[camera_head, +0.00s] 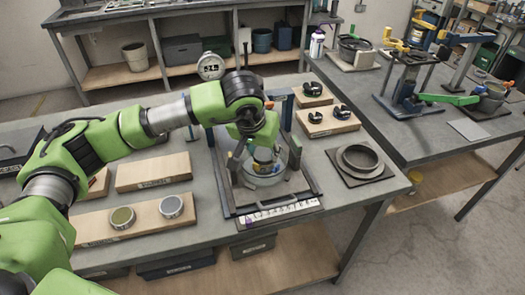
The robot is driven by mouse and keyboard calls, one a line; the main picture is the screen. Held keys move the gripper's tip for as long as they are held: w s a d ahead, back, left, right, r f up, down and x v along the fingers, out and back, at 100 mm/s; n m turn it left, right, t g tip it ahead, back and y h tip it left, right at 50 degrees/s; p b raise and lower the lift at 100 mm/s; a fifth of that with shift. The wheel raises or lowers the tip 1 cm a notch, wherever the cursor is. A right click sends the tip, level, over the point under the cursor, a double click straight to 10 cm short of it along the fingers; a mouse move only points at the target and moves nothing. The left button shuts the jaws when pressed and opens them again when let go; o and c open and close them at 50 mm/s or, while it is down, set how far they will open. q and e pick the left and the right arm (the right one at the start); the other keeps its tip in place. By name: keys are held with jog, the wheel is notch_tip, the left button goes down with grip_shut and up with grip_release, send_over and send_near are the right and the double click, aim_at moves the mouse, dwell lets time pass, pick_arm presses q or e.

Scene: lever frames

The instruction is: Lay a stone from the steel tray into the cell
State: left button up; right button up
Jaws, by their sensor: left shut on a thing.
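My left gripper (262,155) points down over the cell (265,177), a clear-grey round vessel inside a dark frame on the near bench. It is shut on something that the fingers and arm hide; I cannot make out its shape. Whether that thing touches the cell's inside cannot be told. A dark square tray (378,178) to the right bears a round grey metal dish (360,158); I see no clear stone in it. An olive-topped disc (122,217) and a grey-topped disc (172,206) sit on a labelled wooden board at left. My right gripper is not in view.
Wooden boards with black fittings (327,120) stand behind the cell, to its right. A white ruled strip (280,212) lies along the frame's front. Blue uprights and a round dial (211,66) rise behind. Another bench at right holds a blue stand with a green lever (450,99).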

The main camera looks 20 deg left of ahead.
pick_arm(q)
jog(key=shift+b, duration=0.35)
dwell(0.6)
jog(key=shift+f+b, duration=0.15)
jog(key=shift+b, duration=0.2)
dwell(0.5)
jog(key=o, duration=1.2)
